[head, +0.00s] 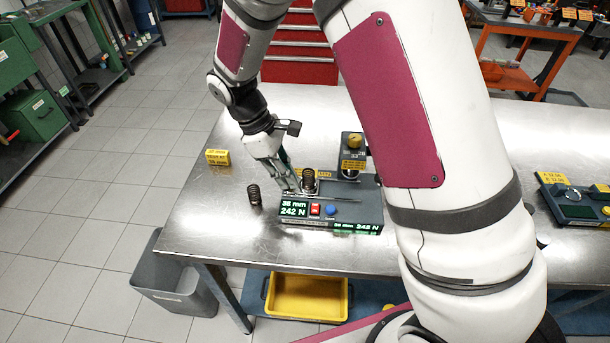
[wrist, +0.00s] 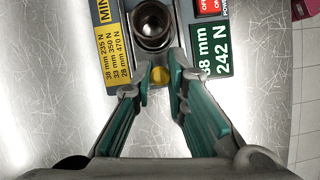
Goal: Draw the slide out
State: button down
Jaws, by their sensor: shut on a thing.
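The spring tester (head: 352,208) stands on the steel table, with lit green displays reading 242 N. A dark coil spring (head: 309,181) stands upright on it; in the wrist view I look down into the spring (wrist: 152,25). The slide's yellow knob (wrist: 160,76) lies between the teal fingertips of my gripper (wrist: 160,82), just below the spring in that view. My gripper is shut on this knob. In the head view my gripper (head: 290,182) reaches the tester's left side, and the knob cannot be made out. The slide's body is mostly hidden.
A second spring (head: 254,194) stands on the table left of the tester. A yellow label block (head: 217,157) is at the table's left edge. A dark unit with a yellow knob (head: 353,150) stands behind the tester. A grey bin (head: 172,285) is below the table's edge.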

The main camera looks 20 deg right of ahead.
jog(key=shift+w+a, duration=0.15)
jog(key=shift+a, duration=0.1)
jog(key=c, duration=1.9)
grip_release()
jog(key=v, duration=1.2)
jog(key=shift+d+r, duration=0.1)
